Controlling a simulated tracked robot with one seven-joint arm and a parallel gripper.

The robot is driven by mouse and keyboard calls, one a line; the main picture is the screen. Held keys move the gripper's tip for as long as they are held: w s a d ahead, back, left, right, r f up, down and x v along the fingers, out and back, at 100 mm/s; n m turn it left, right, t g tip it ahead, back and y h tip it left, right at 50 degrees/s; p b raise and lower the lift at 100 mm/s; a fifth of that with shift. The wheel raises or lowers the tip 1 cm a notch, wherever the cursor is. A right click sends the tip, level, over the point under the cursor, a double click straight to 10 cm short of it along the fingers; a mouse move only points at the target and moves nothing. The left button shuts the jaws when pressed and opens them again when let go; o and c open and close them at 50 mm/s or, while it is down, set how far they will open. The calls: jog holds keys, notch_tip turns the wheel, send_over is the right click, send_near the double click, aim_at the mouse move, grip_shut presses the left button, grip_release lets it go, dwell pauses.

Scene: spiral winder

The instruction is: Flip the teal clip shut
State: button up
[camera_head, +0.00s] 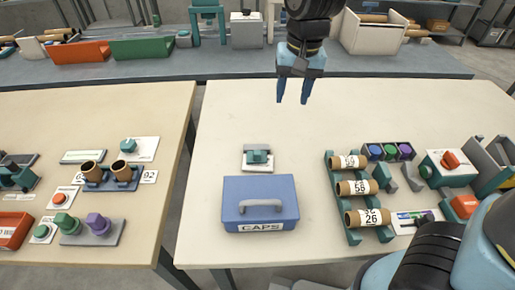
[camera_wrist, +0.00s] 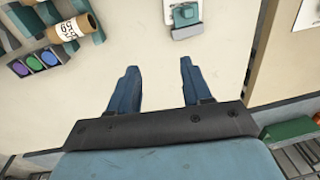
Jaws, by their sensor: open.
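The teal clip (camera_head: 257,156) sits on a small white plate (camera_head: 248,168) on the right-hand cream table, just behind the blue CAPS box. It is too small to tell whether its flap is raised or down. In the wrist view the clip (camera_wrist: 184,14) shows at the top edge, partly cut off. My gripper (camera_head: 292,102) is open and empty, fingers pointing down, above the back part of the table, behind and to the right of the clip. In the wrist view my gripper (camera_wrist: 158,66) has bare tabletop between its fingers.
The blue CAPS box (camera_head: 261,190) with a grey handle stands in front of the clip. A teal rack (camera_head: 352,238) of numbered brown tubes is to its right. A gap separates the left table (camera_head: 90,110). The right table's back area is clear.

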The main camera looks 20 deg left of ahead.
jog(key=h, duration=0.1)
send_near(257, 152)
jog(key=shift+n, duration=0.3)
notch_tip(257, 152, down, 9)
jog(key=shift+w+r, duration=0.1)
jog(key=shift+w, duration=0.05)
dwell(0.4)
grip_shut()
